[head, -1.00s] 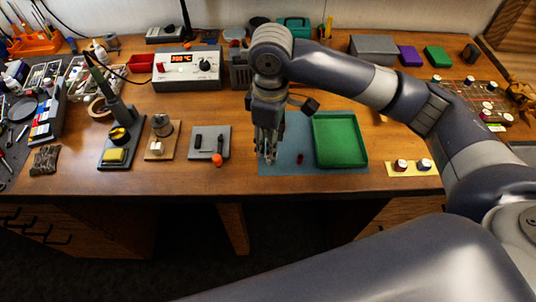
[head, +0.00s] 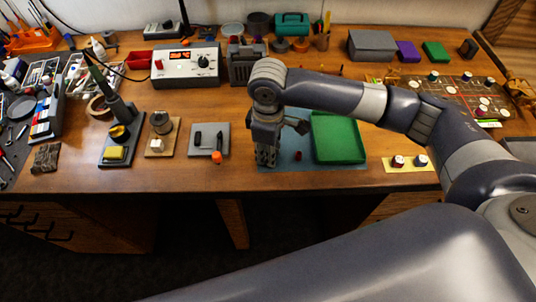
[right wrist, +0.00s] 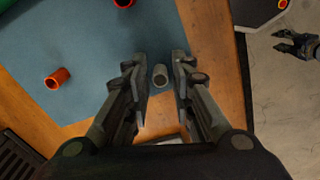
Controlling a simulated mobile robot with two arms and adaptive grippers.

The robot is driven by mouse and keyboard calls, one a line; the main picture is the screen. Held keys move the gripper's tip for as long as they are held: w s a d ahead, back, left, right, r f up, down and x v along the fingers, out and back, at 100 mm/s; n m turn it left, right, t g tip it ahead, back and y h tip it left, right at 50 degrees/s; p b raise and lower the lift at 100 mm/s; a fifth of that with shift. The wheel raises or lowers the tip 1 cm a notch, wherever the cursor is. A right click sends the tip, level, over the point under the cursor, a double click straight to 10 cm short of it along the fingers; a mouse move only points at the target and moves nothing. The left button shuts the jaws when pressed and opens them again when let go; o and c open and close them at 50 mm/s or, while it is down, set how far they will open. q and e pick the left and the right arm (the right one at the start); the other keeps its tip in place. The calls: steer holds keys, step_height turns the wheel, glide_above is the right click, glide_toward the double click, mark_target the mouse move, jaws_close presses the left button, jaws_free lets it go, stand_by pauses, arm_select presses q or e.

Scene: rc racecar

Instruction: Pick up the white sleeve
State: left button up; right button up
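The white sleeve (right wrist: 160,76), a short pale hollow cylinder, shows in the right wrist view between the fingertips of my right gripper (right wrist: 160,70). The fingers are open, with a small gap on each side of it. In the head view my right gripper (head: 267,158) points down over the left part of the blue mat (head: 290,153) and hides the sleeve. My left gripper (right wrist: 294,43) shows at the right of the right wrist view, off the table, with its fingers apart. It is out of the head view.
A red sleeve (right wrist: 57,78) lies on the mat, and another red piece (right wrist: 124,3) is at the top edge of the right wrist view. The green tray (head: 338,138) stands right of my gripper. A grey fixture with an orange knob (head: 216,157) is left of the mat.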

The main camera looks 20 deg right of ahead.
steer(key=c, duration=0.3)
steer(key=shift+c, duration=0.2)
